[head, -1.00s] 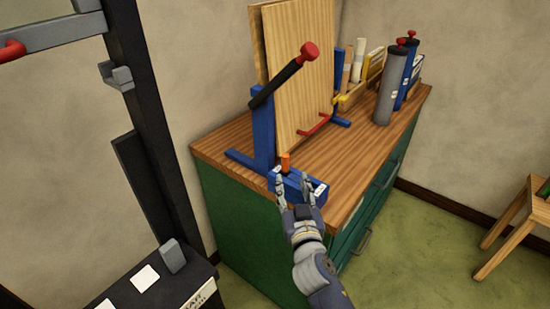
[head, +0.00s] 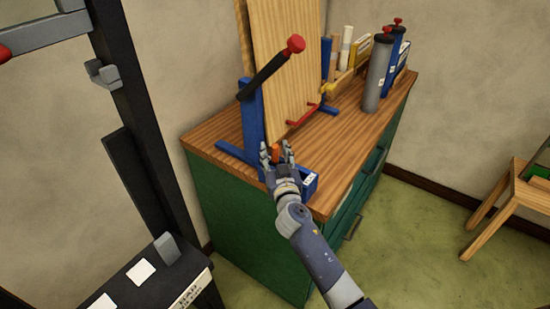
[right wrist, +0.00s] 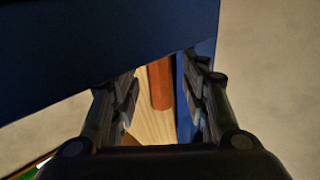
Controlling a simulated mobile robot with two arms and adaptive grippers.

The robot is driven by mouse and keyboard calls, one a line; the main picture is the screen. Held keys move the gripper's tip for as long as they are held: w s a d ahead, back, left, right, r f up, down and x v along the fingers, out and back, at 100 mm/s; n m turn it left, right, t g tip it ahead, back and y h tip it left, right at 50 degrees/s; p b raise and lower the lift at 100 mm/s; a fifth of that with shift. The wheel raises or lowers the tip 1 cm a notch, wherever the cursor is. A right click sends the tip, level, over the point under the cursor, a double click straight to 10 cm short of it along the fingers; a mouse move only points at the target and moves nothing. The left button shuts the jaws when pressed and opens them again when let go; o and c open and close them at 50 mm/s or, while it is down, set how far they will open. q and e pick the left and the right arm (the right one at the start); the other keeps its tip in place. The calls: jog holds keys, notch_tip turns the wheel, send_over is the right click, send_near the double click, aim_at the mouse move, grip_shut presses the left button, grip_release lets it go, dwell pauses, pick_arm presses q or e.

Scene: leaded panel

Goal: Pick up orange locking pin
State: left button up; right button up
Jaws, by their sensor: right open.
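The orange locking pin (head: 275,150) stands upright at the blue block (head: 309,184) near the front edge of the wooden cabinet top. My right gripper (head: 277,153) is open, with its fingers on either side of the pin in the head view. In the right wrist view the pin (right wrist: 160,84) shows between the two open fingers (right wrist: 160,98), apart from both. The pin's lower part is hidden by the gripper in the head view. My left gripper is not in view.
A blue stand (head: 251,125) with a red-knobbed black lever (head: 270,75) holds wooden panels (head: 290,70) just behind the pin. Grey and blue cylinders (head: 375,80) stand farther back. The cabinet top (head: 345,140) is bare at right. A stool (head: 510,195) stands at far right.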

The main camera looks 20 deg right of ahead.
jog(key=shift+w, duration=0.15)
grip_shut()
jog(key=shift+r, duration=0.1)
